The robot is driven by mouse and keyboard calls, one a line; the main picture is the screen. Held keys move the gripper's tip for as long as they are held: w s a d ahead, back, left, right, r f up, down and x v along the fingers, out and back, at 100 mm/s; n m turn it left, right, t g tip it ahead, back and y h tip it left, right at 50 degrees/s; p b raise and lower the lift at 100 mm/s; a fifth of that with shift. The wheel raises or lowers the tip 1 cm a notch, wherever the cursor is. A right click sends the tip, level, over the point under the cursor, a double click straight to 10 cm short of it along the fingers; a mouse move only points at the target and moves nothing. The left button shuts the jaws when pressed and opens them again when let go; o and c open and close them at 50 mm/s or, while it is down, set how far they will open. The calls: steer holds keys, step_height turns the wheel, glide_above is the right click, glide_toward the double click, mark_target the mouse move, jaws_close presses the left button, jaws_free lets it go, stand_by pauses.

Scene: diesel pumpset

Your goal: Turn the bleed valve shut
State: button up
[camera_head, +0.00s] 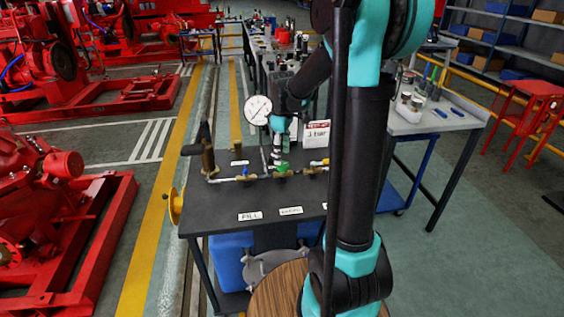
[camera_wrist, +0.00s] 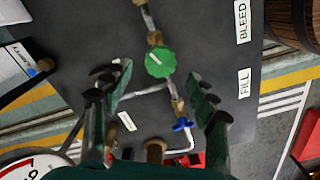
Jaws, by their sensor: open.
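The bleed valve's round green knob (camera_wrist: 160,62) sits on a brass pipe run over the dark bench top. It shows in the head view (camera_head: 282,167) just below my gripper (camera_head: 277,152). In the wrist view my gripper (camera_wrist: 160,76) is open, with one finger on each side of the knob in the picture. Gaps show between the fingers and the knob, and I see no contact. The BLEED label (camera_wrist: 243,20) lies on the bench top. How far the knob is turned cannot be told.
A blue valve handle (camera_wrist: 182,124) with the FILL label (camera_wrist: 245,82) is beside the green knob. A yellow handle (camera_head: 320,163) is on the other side. A pressure gauge (camera_head: 258,110) and a 3 bar sign (camera_head: 316,134) stand close behind. A wooden barrel (camera_head: 280,290) stands in front.

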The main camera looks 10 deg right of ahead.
mark_target(283, 166)
steer(key=shift+f, duration=2)
steer(key=c, duration=1.2)
steer(key=shift+o, duration=0.2)
